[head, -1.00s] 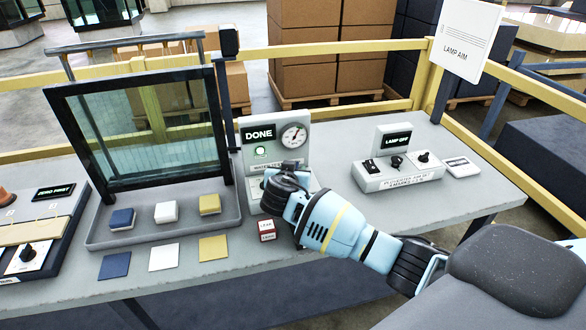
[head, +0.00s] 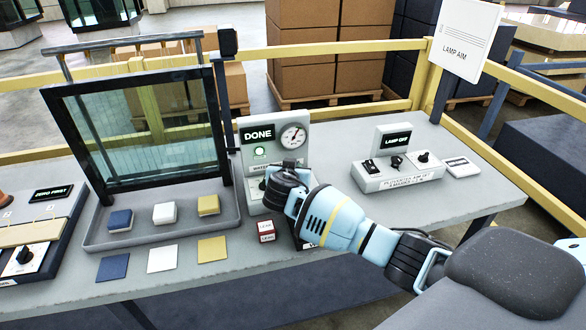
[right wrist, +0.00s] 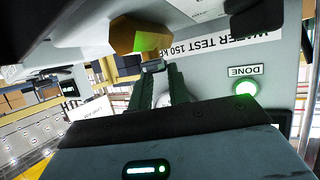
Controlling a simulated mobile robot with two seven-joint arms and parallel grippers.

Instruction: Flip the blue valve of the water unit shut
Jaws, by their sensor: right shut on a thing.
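The grey water unit (head: 257,141) stands on the table at centre. Its display reads DONE, its green lamp is lit and it has a round gauge. In the right wrist view the unit (right wrist: 270,62) shows upside down, with a yellow-brown part (right wrist: 140,36) near the fingers. My right gripper (head: 287,180) is at the lower front of the unit. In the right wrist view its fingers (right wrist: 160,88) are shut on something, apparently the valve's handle. The blue valve is hidden, so its angle cannot be told. My left gripper is out of view.
A glass panel in a dark frame (head: 140,184) stands left, behind coloured blocks in a grey tray (head: 100,243). A lamp switch unit (head: 400,180) stands right. The table between it and the water unit is clear.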

